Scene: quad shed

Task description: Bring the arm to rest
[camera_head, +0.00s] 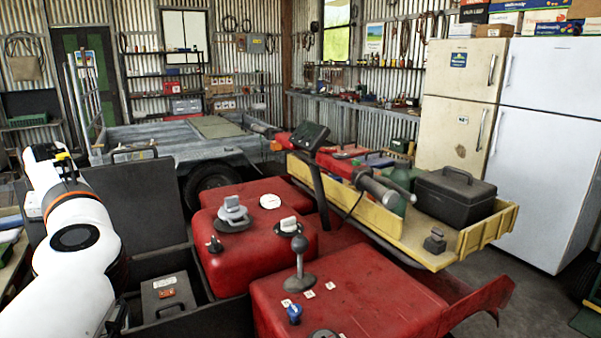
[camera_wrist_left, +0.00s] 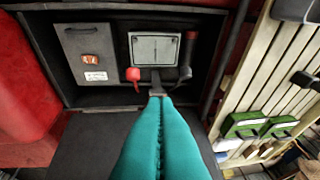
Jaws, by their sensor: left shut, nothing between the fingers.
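My left arm (camera_head: 75,235), white with dark joints and an orange ring, rises along the left side of the head view. Its gripper cannot be made out there. In the left wrist view my left gripper (camera_wrist_left: 160,98) shows as two teal fingers pressed together, with nothing between them. The fingertips appear in front of an open dark box (camera_wrist_left: 105,97); whether they touch anything there I cannot tell. Inside it are a grey case (camera_wrist_left: 95,50) with an orange switch and a battery-like block (camera_wrist_left: 156,47) with a red and a black terminal cover. My right gripper is in neither view.
A red quad body (camera_head: 345,300) with knobs and a lever fills the front centre. The open dark box with the grey case (camera_head: 168,297) lies right of my arm. A yellow-edged tray (camera_head: 420,250) holds a black toolbox (camera_head: 455,195). A slatted bench (camera_wrist_left: 262,75) stands at right in the wrist view.

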